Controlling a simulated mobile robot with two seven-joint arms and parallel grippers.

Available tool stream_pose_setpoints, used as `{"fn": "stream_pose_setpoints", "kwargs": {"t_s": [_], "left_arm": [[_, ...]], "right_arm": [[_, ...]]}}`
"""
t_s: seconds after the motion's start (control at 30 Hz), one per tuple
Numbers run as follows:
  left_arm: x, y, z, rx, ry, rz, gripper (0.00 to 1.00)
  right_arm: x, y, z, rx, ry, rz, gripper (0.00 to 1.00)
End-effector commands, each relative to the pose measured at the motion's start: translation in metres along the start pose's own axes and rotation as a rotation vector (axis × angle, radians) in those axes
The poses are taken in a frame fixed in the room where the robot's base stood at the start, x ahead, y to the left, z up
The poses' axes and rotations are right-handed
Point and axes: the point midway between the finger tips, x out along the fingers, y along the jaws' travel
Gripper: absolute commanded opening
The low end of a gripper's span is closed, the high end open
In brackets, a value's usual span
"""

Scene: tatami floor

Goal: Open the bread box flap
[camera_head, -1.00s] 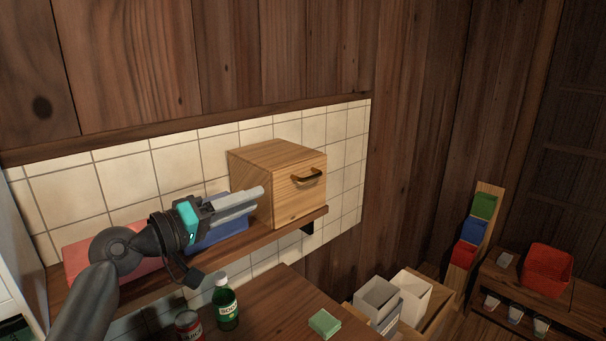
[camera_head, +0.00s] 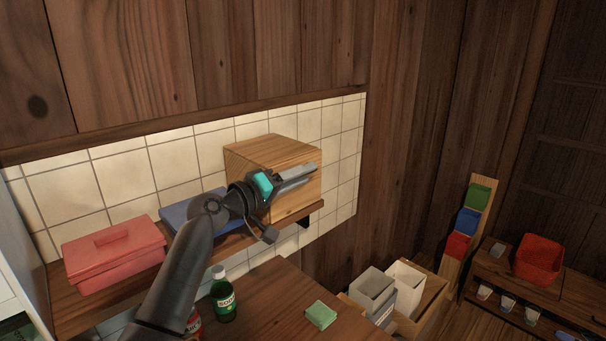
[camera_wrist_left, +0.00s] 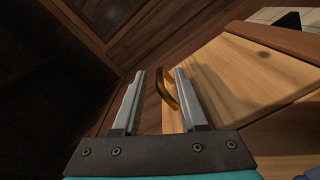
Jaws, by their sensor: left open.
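The wooden bread box (camera_head: 262,153) stands on the wall shelf at the right end. Its front flap is closed; my left gripper covers much of that face in the head view. The flap's curved handle (camera_wrist_left: 167,88) shows in the left wrist view, between the lines of the two fingers and close to the right finger. My left gripper (camera_head: 313,173) is open in front of the box's face, and in the left wrist view its two fingers (camera_wrist_left: 160,75) are apart with nothing held. Whether a finger touches the handle I cannot tell. My right gripper is not in view.
A red lidded box (camera_head: 113,257) and a blue box (camera_head: 180,212) sit on the shelf (camera_head: 75,307) left of the bread box. Below, a table (camera_head: 275,290) holds a green bottle (camera_head: 223,297), a can and a green block (camera_head: 320,315). Bins stand right.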

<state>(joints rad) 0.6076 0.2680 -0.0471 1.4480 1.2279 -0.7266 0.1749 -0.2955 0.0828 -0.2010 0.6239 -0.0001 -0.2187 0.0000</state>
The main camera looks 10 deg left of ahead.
Motion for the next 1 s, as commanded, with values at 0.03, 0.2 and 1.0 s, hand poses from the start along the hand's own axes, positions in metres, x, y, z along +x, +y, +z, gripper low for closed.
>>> {"fn": "stream_pose_setpoints", "kwargs": {"t_s": [0.03, 0.2, 1.0], "left_arm": [[0.0030, 0.0005, 0.0000, 0.000, 0.000, 0.001, 0.42], [0.0067, 0.0000, 0.0001, 0.000, 0.000, -0.001, 0.42], [0.0064, 0.0019, -0.0012, 0.002, 0.003, 0.003, 0.00]], "right_arm": [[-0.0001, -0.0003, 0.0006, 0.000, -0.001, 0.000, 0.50], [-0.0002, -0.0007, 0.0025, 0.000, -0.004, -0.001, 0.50], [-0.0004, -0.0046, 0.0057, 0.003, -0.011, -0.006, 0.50]]}}
